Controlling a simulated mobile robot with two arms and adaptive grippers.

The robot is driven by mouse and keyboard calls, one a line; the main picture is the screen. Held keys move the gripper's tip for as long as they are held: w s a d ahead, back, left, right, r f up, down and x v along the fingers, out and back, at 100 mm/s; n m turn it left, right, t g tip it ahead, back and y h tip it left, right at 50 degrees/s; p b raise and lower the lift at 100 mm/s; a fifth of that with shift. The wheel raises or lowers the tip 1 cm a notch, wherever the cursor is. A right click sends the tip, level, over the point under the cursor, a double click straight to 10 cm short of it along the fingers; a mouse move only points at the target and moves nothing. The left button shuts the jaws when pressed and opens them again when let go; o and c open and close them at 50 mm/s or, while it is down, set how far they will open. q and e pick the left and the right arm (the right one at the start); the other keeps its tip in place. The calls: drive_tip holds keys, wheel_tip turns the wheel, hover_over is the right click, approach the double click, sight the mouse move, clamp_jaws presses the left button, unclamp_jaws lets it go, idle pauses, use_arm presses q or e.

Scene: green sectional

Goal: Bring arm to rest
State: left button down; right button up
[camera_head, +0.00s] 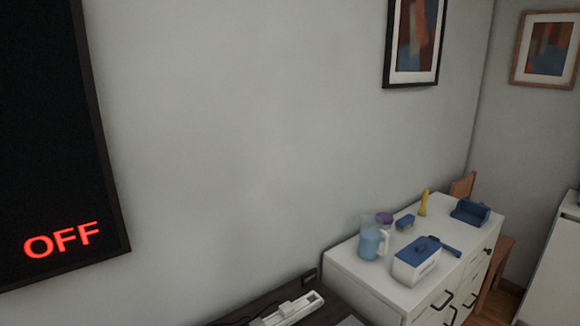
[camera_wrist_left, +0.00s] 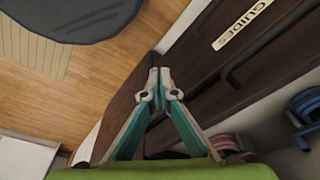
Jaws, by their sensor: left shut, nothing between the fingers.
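My left gripper (camera_wrist_left: 158,84) shows in the left wrist view, with its teal and grey fingers meeting at the tips. It is shut and empty. It is in front of a dark brown wooden furniture piece (camera_wrist_left: 195,88) with a label reading "GUIDES" on it. The gripper does not show in the head view. My right gripper is in neither view.
In the head view, a white cabinet (camera_head: 355,272) bears a pitcher (camera_head: 369,243) and a white box with a blue lid (camera_head: 416,262). A black screen reading "OFF" (camera_head: 50,150) hangs at left. The left wrist view shows wooden floor (camera_wrist_left: 105,70) and a dark rug (camera_wrist_left: 70,15).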

use_arm(q)
drive_tip(key=s+a+f+g+b, duration=0.1)
drive_tip(key=s+a+f+b, duration=0.1)
drive_tip(key=s+f, duration=1.2)
drive_tip(key=shift+s+a+f, duration=0.3)
drive_tip(key=shift+s+a, duration=0.05)
drive_tip(key=shift+s, duration=0.05)
